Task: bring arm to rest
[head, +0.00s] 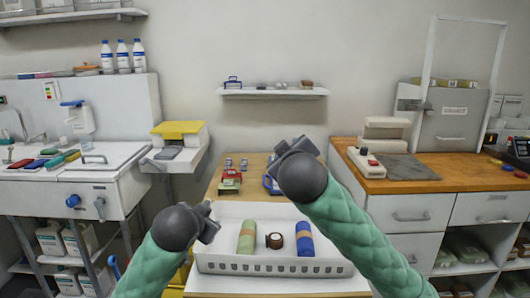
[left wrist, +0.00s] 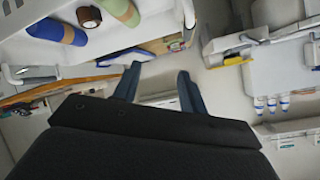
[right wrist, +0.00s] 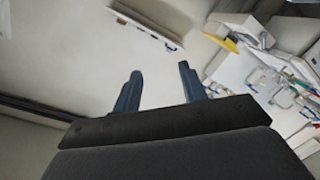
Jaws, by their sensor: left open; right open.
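My left gripper (head: 209,222) is open and empty, at the left side of the white basket. In the left wrist view its two fingers (left wrist: 158,85) stand apart with nothing between them. My right gripper (head: 289,150) is raised over the back of the table, in front of the wall. In the right wrist view its fingers (right wrist: 160,85) are apart and empty. My right arm covers part of the basket's right side.
Behind the basket, red (head: 230,181) and blue items stand on the wooden table (head: 210,192). A sink unit (head: 60,185) stands at left, and a wooden-topped counter (head: 400,182) with drawers at right. A small shelf (head: 273,92) hangs on the back wall.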

